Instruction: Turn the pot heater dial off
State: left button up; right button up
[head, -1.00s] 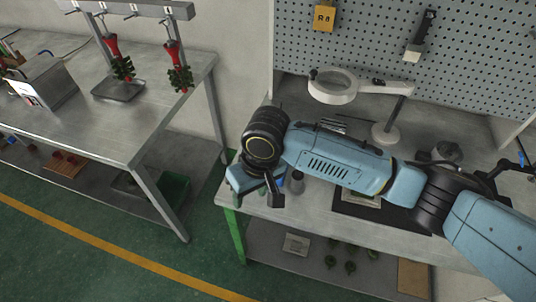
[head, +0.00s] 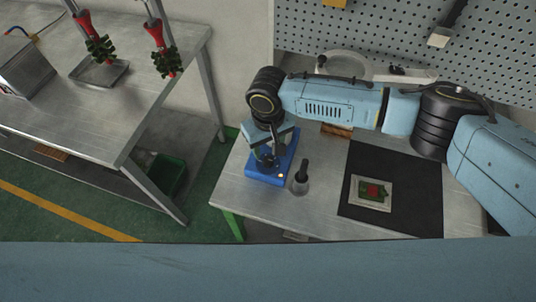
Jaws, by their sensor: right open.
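The pot heater (head: 257,180) is a blue box at the left end of the right-hand workbench, with a small orange spot near its front right corner. I cannot make out the dial for certain. My right gripper (head: 267,160) is over the heater, pointing down, with its jaws open. The gripper and wrist hide the back of the heater and much of its top. I cannot tell whether the fingers touch anything. My left gripper is out of view.
A dark-handled tool on a grey base (head: 301,180) stands just right of the heater. A black mat (head: 410,190) with a small framed green and red piece (head: 371,192) lies further right. A magnifier lamp (head: 345,64) stands behind. A metal table (head: 100,125) is across a gap at left.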

aim_at(268, 159)
notch_tip(268, 159, down, 6)
jog(key=shift+r, duration=0.25)
jog(key=shift+w+f+b, duration=0.1)
jog(key=shift+f+b, duration=0.2)
jog(key=shift+f, duration=0.05)
jog(key=shift+c, duration=0.2)
jog(key=c, duration=0.9)
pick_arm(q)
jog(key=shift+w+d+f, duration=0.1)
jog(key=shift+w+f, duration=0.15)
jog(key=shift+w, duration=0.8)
